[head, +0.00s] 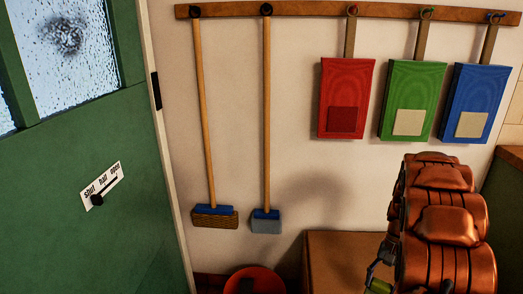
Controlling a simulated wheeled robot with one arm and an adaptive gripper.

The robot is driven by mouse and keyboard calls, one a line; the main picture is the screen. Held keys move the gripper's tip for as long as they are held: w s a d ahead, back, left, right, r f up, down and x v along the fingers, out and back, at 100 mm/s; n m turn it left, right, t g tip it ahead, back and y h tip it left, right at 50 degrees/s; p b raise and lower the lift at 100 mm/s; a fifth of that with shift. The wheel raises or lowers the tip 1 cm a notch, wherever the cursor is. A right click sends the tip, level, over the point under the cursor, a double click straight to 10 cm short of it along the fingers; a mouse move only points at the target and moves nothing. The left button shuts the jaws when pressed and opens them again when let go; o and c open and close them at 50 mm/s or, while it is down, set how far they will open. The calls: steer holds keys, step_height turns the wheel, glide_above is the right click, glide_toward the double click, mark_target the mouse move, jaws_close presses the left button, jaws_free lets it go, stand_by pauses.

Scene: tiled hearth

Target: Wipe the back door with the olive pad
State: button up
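The green door (75,190) fills the left side of the head view. Its upper glass pane (95,65) is covered in droplets and has a dark, blurry smudge (66,36) on it. My gripper (374,276) is at the bottom edge, right of centre, far from the door and partly cut off. A small olive-green piece (379,286) shows at the gripper; I cannot tell whether it is the olive pad or whether the fingers are closed on it.
A sign marked shut, half, open (102,186) with a black knob is on the door. Two brooms (203,120) (266,120) and red (345,85), green (405,75) and blue (480,85) panels hang from a wooden rail (310,11). A red bucket (262,275) and brown box (325,245) stand below.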

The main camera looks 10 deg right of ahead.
steer(key=w+a+r+n+g+h, duration=0.1)
steer(key=w+a+r+n+h, duration=0.55)
steer(key=w+a+n, duration=0.75)
steer(key=w+a+r+n+t, duration=0.1)
steer(key=w+a+r+n, duration=0.3)
steer(key=a, duration=0.3)
steer(key=w+a+r+n, duration=0.3)
steer(key=a+r, duration=0.3)
steer(key=a, duration=0.1)
steer(key=s+r+m+y+p, duration=0.1)
steer(key=r+m+p, duration=0.4)
steer(key=p, duration=0.7)
steer(key=s+r+m+g+y+p, duration=0.1)
steer(key=s+r+m+p, duration=0.3)
steer(key=p, duration=0.7)
steer(key=shift+r+m+y+p, duration=0.35)
steer(key=shift+r+m+y, duration=0.1)
steer(key=shift+r+m, duration=0.45)
steer(key=shift+a+f+g, duration=0.1)
steer(key=shift+f+g, duration=0.05)
steer(key=shift+g, duration=0.15)
